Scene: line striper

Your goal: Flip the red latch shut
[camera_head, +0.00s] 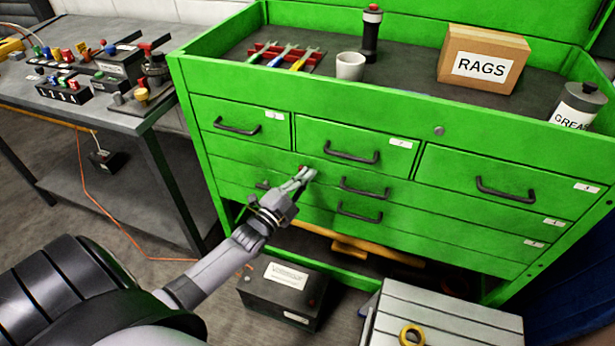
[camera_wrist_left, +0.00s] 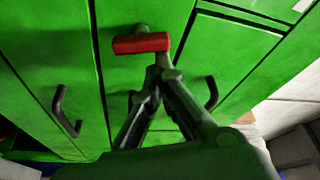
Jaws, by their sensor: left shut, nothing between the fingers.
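The red latch (camera_wrist_left: 141,44) is a short red bar on the green cabinet front (camera_wrist_left: 145,15). In the left wrist view it lies across the picture, roughly square to the long drawer seams. My left gripper (camera_head: 304,175) is shut and empty against the cabinet front area. In the left wrist view its fingertips (camera_wrist_left: 166,70) meet just below the latch's right end; I cannot tell whether they touch it. My right gripper is not in view.
Dark drawer handles (camera_wrist_left: 66,110) stick out around the latch, also in the head view (camera_head: 362,188). The cabinet top holds a rags box (camera_head: 483,57), a white cup (camera_head: 350,66) and tools. A black case (camera_head: 283,291) and a grey box (camera_head: 445,325) stand low in front.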

